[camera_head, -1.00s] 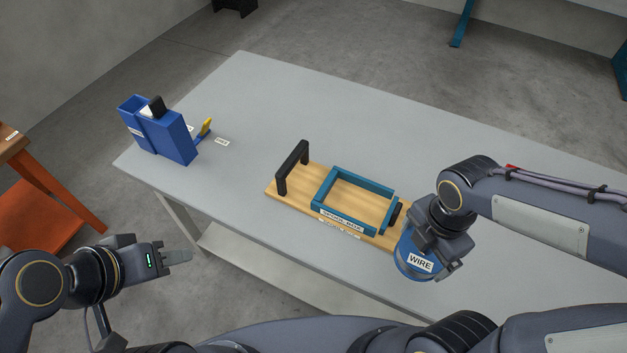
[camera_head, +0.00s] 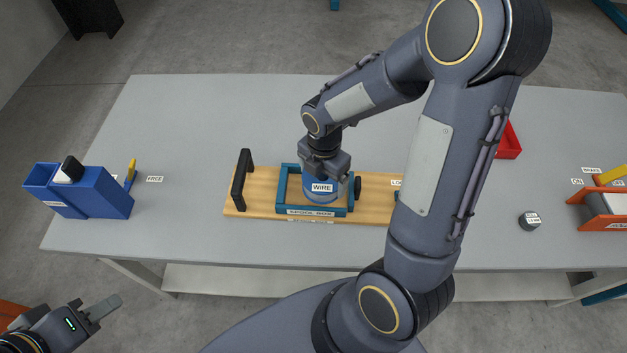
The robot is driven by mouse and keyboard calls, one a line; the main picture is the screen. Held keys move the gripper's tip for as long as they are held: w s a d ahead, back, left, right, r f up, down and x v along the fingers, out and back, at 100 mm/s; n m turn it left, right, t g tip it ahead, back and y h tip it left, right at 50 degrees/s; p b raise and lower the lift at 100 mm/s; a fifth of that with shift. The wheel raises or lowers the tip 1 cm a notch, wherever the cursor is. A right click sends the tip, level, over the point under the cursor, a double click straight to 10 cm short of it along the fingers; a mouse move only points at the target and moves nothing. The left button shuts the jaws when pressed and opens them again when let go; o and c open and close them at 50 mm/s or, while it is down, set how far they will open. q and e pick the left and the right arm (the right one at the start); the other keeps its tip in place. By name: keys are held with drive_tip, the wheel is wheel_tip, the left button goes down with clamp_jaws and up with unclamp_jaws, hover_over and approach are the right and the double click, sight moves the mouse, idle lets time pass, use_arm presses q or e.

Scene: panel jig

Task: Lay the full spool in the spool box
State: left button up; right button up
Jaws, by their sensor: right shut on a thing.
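The full spool (camera_head: 322,188) is a blue drum with a white label reading WIRE. My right gripper (camera_head: 325,168) is shut on it from above. The spool is within the outline of the spool box (camera_head: 290,208), a teal open frame on a wooden board. I cannot tell whether the spool touches the box floor. Its lower part is partly hidden by the front wall. My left gripper (camera_head: 104,308) is at the lower left, away from the table top; I cannot tell whether its fingers are apart.
A blue holder (camera_head: 95,200) stands at the table's left end. A red bin (camera_head: 509,142), a small dark cylinder (camera_head: 530,221) and an orange fixture (camera_head: 597,222) are at right. My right arm hides part of the board.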

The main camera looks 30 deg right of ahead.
drive_tip(key=w+f, duration=0.3)
drive_tip(key=shift+a+f, duration=0.2)
drive_tip(key=shift+f, duration=0.05)
drive_tip(key=shift+w+f, duration=0.15)
drive_tip(key=shift+f, duration=1.55)
drive_tip(key=shift+f, duration=0.25)
drive_tip(key=o, duration=1.1)
drive_tip(key=shift+c, duration=0.2)
drive_tip(key=shift+r, duration=0.15)
